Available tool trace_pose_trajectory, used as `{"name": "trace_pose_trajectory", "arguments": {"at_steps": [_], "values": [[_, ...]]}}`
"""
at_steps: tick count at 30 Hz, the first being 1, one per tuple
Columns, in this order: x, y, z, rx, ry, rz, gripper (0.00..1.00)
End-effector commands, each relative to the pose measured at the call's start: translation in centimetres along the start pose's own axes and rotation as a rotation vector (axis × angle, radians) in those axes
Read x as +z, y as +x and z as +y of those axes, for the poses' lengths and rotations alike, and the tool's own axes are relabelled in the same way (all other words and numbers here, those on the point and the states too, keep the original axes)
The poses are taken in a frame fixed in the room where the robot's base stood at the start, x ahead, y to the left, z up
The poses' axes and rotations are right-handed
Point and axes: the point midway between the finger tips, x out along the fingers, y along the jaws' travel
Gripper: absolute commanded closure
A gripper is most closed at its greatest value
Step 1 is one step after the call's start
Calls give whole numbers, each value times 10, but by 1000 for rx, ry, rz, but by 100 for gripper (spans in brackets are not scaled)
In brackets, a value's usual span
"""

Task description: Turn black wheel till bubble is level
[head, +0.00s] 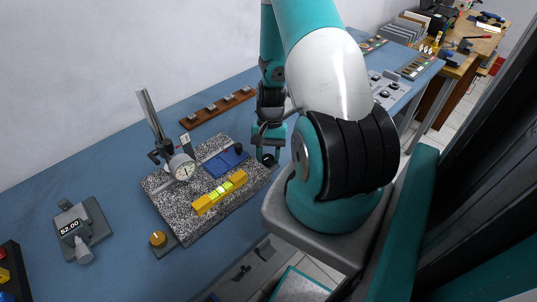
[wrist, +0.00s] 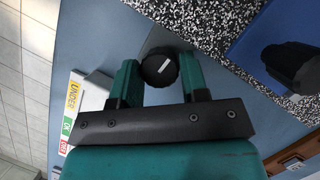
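The black wheel (wrist: 159,67) has a white mark on its top and sits at the edge of the speckled plate (wrist: 200,18). My gripper (wrist: 158,72) has one finger on each side of it, and the wheel fills the gap between them. In the head view my gripper (head: 269,156) is low at the plate's right corner and hides most of the wheel. A yellow level (head: 219,193) with a yellow-green vial lies on the speckled plate (head: 228,212). The bubble is too small to read.
A dial gauge (head: 182,168) on a post and a blue block (head: 222,163) with a black knob stand on the plate. A brass knob (head: 158,239) is at its front left. An UNDER/OK card (wrist: 70,112) shows beside my gripper. Open blue bench (head: 120,205) lies left.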

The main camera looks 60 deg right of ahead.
Motion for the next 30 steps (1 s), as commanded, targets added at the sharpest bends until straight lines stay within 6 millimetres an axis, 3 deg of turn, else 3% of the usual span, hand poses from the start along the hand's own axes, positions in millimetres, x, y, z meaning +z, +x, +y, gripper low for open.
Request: {"name": "trace_pose_trajectory", "arguments": {"at_steps": [1, 3, 20, 26, 30], "values": [[0, -1, 0, -1, 0, 1, 47], [0, 0, 0, -1, 0, 1, 37], [1, 1, -2, -11, 13, -4, 37], [1, 1, 0, -92, 209, -4, 37], [1, 1, 3, -197, 466, -4, 37]]}}
